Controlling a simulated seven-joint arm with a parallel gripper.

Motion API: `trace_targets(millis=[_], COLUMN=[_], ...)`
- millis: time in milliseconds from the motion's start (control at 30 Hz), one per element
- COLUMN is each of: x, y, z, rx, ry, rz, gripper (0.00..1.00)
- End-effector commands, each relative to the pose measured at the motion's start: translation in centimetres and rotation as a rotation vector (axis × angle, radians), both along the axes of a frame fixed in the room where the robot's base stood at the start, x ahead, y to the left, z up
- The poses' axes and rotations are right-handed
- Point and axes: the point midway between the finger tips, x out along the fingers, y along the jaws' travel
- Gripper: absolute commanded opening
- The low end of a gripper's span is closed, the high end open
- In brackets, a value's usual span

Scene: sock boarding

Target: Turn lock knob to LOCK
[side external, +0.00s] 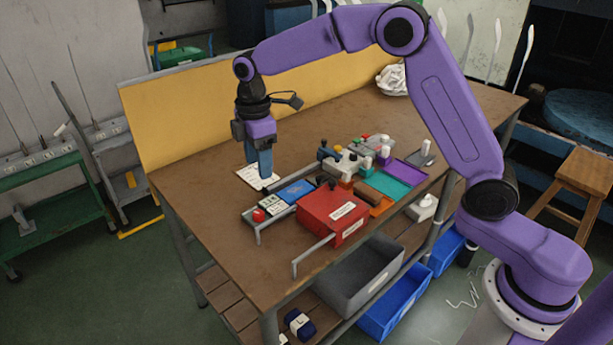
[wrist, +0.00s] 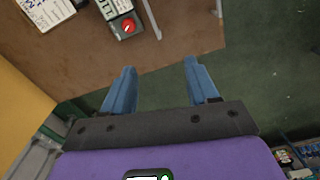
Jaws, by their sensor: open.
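A red round knob (side external: 258,215) sits on a small grey control box at the near left end of the row of equipment on the table. The knob also shows at the top of the wrist view (wrist: 128,26). I cannot read its setting or be sure that it is the lock knob. My gripper (side external: 265,174) points down above the table, by the white printed sheet and behind the knob in the side view. Its two blue fingers (wrist: 158,70) are apart with nothing between them in the wrist view, and the knob lies beyond them.
A red box (side external: 334,209) with a white label stands right of the knob, with metal rails (side external: 312,255) in front. A white printed sheet (side external: 246,174) lies behind. Several coloured trays and fittings fill the right; the left tabletop is clear.

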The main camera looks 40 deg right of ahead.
Motion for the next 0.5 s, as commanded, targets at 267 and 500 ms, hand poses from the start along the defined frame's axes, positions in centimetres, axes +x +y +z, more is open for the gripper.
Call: trace_targets(millis=[267, 500], x=[-3.9, -7.5], y=[0.5, 0.6], z=[1.2, 2.0], rx=[0.002, 0.004], ry=[-0.002, -0.005], rz=[-0.030, -0.058], gripper=[0.59, 0.59])
